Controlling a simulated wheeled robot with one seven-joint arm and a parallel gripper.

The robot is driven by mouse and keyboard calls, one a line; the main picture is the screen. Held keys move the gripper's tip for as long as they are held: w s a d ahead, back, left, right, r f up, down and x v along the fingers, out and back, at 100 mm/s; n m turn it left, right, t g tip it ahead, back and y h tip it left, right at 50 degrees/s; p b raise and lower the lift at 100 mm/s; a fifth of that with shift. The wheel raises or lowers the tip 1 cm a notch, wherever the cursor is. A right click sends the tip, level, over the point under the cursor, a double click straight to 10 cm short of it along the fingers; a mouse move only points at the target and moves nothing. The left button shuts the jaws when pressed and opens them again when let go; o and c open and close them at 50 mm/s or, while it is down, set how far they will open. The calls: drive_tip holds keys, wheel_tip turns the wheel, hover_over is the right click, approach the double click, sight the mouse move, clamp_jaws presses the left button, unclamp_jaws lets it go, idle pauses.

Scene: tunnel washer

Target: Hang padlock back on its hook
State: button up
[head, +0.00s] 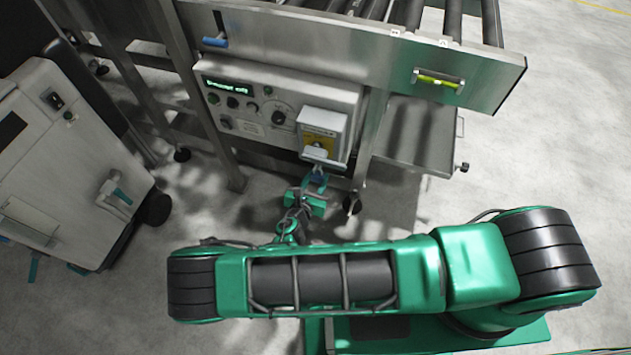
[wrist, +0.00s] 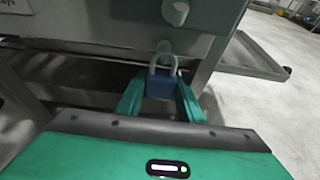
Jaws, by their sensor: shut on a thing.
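The padlock (wrist: 160,88) has a blue body and a silver shackle that points up in the wrist view. My gripper (wrist: 158,82) has its green fingers shut on either side of the blue body. The padlock also shows as a small blue patch in the head view (head: 316,181), just below the grey box (head: 322,122) with a yellow label on the control panel. In the wrist view, the shackle top overlaps the panel's lower edge; I cannot tell whether it touches anything. A round grey knob (wrist: 175,12) sits above it. I cannot make out the hook clearly.
The control panel (head: 262,106) has several buttons and a lit display. A steel roller conveyor (head: 380,50) runs above it, with metal legs and a side shelf (head: 415,135). A white wheeled cabinet (head: 65,150) stands at the left. Clear floor lies at the right.

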drive_tip(key=shift+w+d+f, duration=0.1)
drive_tip(key=shift+w+d, duration=0.25)
drive_tip(key=shift+w, duration=0.5)
drive_tip(key=shift+w+d, duration=0.3)
drive_tip(key=shift+w, duration=0.5)
drive_tip(key=shift+w+d+f, duration=0.15)
drive_tip(key=shift+w+f, duration=0.35)
drive_tip(key=shift+f, duration=0.15)
drive_tip(key=o, duration=1.3)
drive_tip(key=v, duration=1)
drive_tip(key=shift+s+r, duration=0.15)
drive_tip(key=shift+s, duration=0.15)
